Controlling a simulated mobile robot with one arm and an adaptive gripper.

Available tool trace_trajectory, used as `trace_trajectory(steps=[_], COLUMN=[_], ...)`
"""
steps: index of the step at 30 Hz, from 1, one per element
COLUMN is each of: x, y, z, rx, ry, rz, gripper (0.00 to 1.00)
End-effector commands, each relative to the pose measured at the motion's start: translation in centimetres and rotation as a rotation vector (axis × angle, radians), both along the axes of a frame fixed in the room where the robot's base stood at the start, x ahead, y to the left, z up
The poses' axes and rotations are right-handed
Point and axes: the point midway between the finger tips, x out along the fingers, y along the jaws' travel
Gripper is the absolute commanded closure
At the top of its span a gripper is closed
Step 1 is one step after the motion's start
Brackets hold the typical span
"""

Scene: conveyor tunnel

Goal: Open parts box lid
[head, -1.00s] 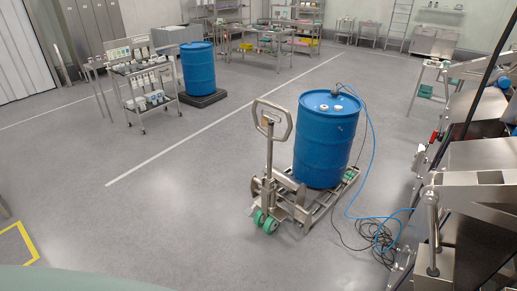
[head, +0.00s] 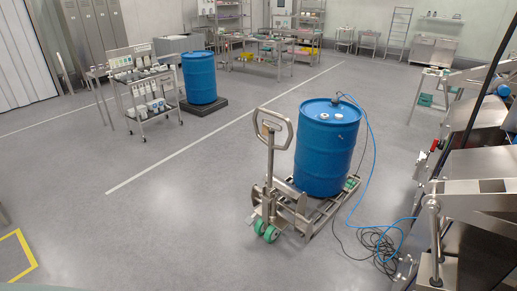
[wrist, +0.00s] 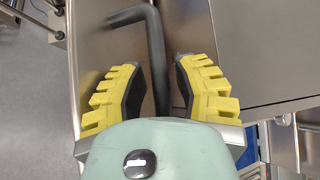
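In the wrist view my gripper (wrist: 158,95) has two yellow ribbed fingers standing apart. A dark bent bar (wrist: 156,55) runs between them, with a gap on each side, and its upper end turns left. It lies over a shiny metal surface (wrist: 105,60). A flat metal panel (wrist: 265,45) is to the right of the fingers. I cannot tell for sure which of these is the parts box lid. The head view does not show my gripper, and no parts box can be clearly made out there.
Stainless machinery (head: 480,185) fills the right side of the head view. A blue drum (head: 325,150) stands on a pallet truck (head: 268,215), with hoses (head: 375,240) on the floor beside it. A shelf cart (head: 145,95) is farther left. Open floor lies at centre left.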

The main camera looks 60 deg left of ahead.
Motion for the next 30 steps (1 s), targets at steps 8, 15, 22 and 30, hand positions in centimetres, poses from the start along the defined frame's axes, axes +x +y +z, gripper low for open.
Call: trace_trajectory(steps=[8, 15, 22, 30], x=[-2.1, -4.1, -5.1, -5.2], y=[0.2, 0.4, 0.5, 0.5], z=[1.9, 3.6, 4.3, 4.3], rx=[-0.002, -0.002, -0.001, 0.000], ry=[-0.002, -0.001, 0.000, 0.002], rz=[0.000, 0.002, 0.002, 0.003], gripper=[0.71, 0.71, 0.71, 0.71])
